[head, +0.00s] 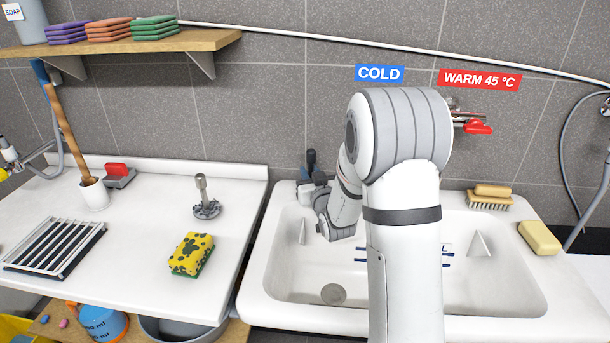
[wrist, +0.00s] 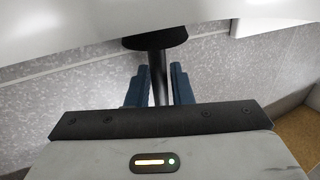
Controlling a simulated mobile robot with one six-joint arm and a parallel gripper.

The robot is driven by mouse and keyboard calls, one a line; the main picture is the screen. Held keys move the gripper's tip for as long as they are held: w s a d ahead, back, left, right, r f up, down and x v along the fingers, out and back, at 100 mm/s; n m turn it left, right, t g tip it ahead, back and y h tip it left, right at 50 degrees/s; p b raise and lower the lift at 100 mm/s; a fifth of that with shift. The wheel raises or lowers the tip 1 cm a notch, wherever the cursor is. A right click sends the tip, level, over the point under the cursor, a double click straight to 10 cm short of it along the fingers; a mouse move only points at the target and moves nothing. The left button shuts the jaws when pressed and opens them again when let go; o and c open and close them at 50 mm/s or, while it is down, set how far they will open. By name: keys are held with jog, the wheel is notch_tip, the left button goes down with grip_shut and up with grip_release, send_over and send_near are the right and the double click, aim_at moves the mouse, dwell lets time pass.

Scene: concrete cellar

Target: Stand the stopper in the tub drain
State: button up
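The stopper shows in the wrist view as a dark stem (wrist: 158,75) with a wide black disc at its far end. My gripper (wrist: 159,72) has one blue finger close against each side of the stem and looks shut on it. In the head view the gripper (head: 312,186) is at the tub's back left corner, partly hidden by my arm, with a dark upright piece (head: 311,160) beside it. The tub (head: 258,285) is white. Its round drain (head: 333,293) is low at the front left of the basin, with nothing standing in it.
Left of the tub, a white counter (head: 140,255) holds a metal post with a flanged base (head: 206,207), a yellow sponge (head: 191,254) and a rack (head: 52,247). A brush (head: 490,196) and soap (head: 540,237) sit on the right rim. Red tap handle (head: 478,127) behind.

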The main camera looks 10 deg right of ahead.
grip_shut()
